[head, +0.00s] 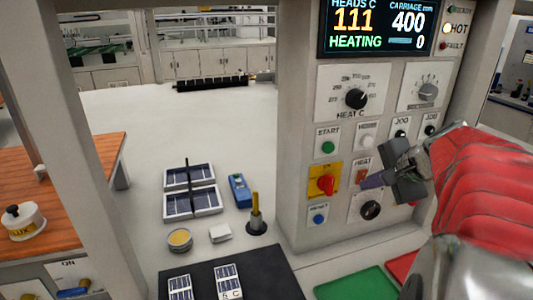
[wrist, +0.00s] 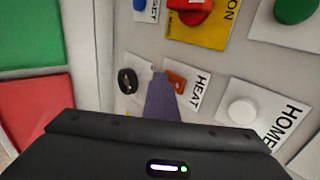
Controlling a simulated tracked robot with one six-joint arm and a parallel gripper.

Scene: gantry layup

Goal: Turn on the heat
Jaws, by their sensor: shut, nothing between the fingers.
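The HEAT switch is a small orange-red rocker (head: 361,175) on a white plate labelled HEAT, on the front of the control panel. In the wrist view the orange-red rocker (wrist: 175,81) is partly hidden behind my fingers. My gripper (head: 368,183) is shut and empty, its purple fingers pointing at the panel. In the wrist view the fingertips (wrist: 160,78) are at the lower left edge of the rocker; I cannot tell whether they touch it. The display (head: 375,27) reads 111 and HEATING under HEADS C. The HEAT C dial (head: 356,98) is above.
Close around the switch are a red knob on a yellow plate (head: 326,185), the green START button (head: 327,147), the white HOME button (head: 366,142) and a black round knob (head: 370,210). The blue RESET button (head: 319,219) is lower left. Solar panels (head: 191,190) lie on the bench.

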